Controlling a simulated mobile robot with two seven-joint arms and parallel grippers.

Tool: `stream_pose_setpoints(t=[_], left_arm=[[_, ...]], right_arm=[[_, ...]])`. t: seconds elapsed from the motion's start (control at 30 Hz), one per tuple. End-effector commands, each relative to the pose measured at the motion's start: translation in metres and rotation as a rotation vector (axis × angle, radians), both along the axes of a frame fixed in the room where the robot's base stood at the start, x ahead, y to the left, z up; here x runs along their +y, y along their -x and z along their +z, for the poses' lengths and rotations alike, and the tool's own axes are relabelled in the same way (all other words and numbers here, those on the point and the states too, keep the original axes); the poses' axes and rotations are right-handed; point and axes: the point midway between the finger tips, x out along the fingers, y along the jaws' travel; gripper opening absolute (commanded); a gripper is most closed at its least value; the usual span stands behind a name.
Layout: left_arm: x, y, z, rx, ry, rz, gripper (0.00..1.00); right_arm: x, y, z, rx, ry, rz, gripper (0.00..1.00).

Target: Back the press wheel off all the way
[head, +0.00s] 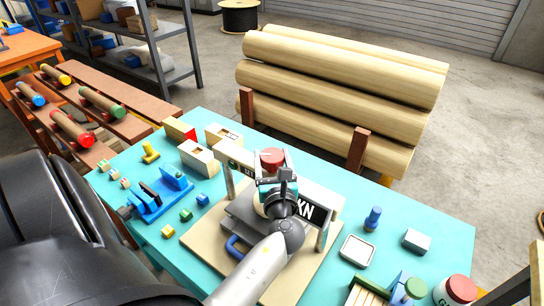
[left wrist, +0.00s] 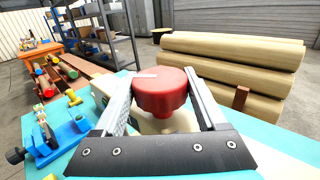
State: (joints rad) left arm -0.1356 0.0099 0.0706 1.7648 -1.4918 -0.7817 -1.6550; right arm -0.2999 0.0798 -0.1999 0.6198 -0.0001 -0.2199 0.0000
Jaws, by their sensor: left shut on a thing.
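The press wheel (head: 272,157) is a red round knob with a pale mark on its top, at the head of the press (head: 240,207) on a beige board. It also shows large in the left wrist view (left wrist: 163,92), between my two fingers. My left gripper (head: 273,166) comes from above and is shut on the wheel, a finger on each side. My arm and gripper hide most of the press's middle, and the wheel's screw is hidden. A black plate with white letters "KN" (head: 312,211) shows on the press. My right gripper is not in view.
The press stands on a turquoise table (head: 450,238). A blue clamp-like fixture (head: 165,193), small blocks and wooden blocks (head: 198,157) lie left. A white tray (head: 356,251), a blue peg (head: 373,218) and a jar (head: 455,291) stand right. Big logs (head: 340,95) are stacked behind.

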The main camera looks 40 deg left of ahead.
Motion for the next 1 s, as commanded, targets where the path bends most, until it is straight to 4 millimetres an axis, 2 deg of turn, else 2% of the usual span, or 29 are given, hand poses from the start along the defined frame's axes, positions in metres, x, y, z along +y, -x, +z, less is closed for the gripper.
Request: stream_pose_setpoints(t=[0.6, 0.63, 0.83, 1.0], left_arm=[[-0.0003, -0.0002, -0.0003, 0.0, 0.001, 0.042, 0.18], [-0.0002, -0.0001, -0.0003, 0.0, 0.001, 0.042, 0.76], [0.0, 0.0, -0.0002, -0.001, 0.001, 0.042, 0.98], [0.0001, 0.0, -0.0002, 0.0, 0.0, 0.042, 1.0]], right_arm=[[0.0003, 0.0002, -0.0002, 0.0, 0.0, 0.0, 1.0], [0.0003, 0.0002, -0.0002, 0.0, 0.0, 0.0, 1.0], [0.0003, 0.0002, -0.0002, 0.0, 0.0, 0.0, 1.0], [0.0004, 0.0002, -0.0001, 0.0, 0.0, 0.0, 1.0]])
